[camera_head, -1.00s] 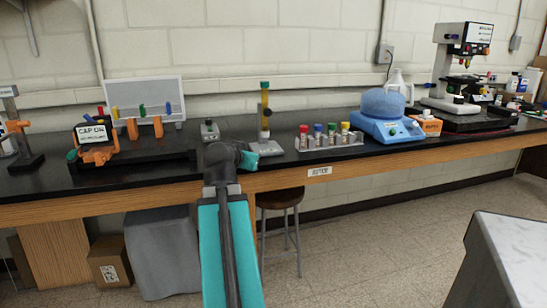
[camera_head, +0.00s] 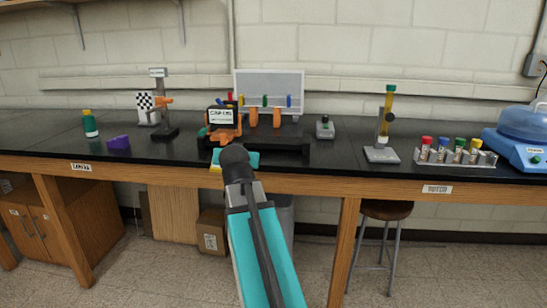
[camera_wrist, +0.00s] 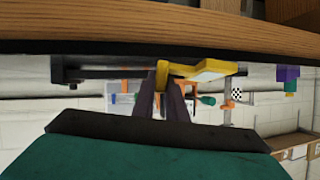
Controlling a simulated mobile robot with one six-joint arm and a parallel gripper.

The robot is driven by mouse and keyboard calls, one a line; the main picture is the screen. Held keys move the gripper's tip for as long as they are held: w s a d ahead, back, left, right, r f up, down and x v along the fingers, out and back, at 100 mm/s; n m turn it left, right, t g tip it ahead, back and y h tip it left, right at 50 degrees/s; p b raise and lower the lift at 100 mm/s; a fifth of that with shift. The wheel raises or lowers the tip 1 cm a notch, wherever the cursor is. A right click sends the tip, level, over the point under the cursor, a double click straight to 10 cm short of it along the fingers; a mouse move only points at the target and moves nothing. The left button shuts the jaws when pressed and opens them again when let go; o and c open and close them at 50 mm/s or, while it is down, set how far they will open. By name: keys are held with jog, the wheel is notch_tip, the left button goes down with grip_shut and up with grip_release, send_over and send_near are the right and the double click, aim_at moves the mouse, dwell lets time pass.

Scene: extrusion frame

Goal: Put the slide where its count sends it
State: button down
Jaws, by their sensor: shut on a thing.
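My gripper (camera_wrist: 164,88) is shut on a yellow piece with a pale flat face, which looks like the slide (camera_wrist: 208,72). The wrist view is upside down, with the bench edge along its top. In the head view only a small yellow corner of the slide (camera_head: 215,168) shows beside my wrist, in front of the bench. My arm hides the fingertips there. No count can be read on the slide. A black rig with a "CAP ON" sign (camera_head: 222,116) and orange clamps stands on the bench just beyond my gripper.
The black bench (camera_head: 330,155) runs across the view. A green bottle (camera_head: 90,125), purple block (camera_head: 119,142) and checkered-board stand (camera_head: 147,108) are left. A column stand (camera_head: 383,153), tube rack (camera_head: 455,157) and blue device (camera_head: 518,146) are right. A stool (camera_head: 387,210) stands below.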

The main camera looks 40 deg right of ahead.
jog(key=w+a+n+t+y, duration=0.1)
jog(key=w+a, duration=0.3)
jog(key=a, duration=0.8)
jog(key=w+a+f+n+t+y, duration=0.1)
jog(key=w+a+n+y, duration=0.2)
jog(key=a, duration=0.9)
jog(key=w+a+n+t+y, duration=0.1)
jog(key=w+a+n+y, duration=0.2)
jog(key=w+a, duration=0.4)
jog(key=a+y, duration=0.1)
jog(key=a, duration=0.5)
jog(key=shift+w+f, duration=0.15)
jog(key=shift+f, duration=0.15)
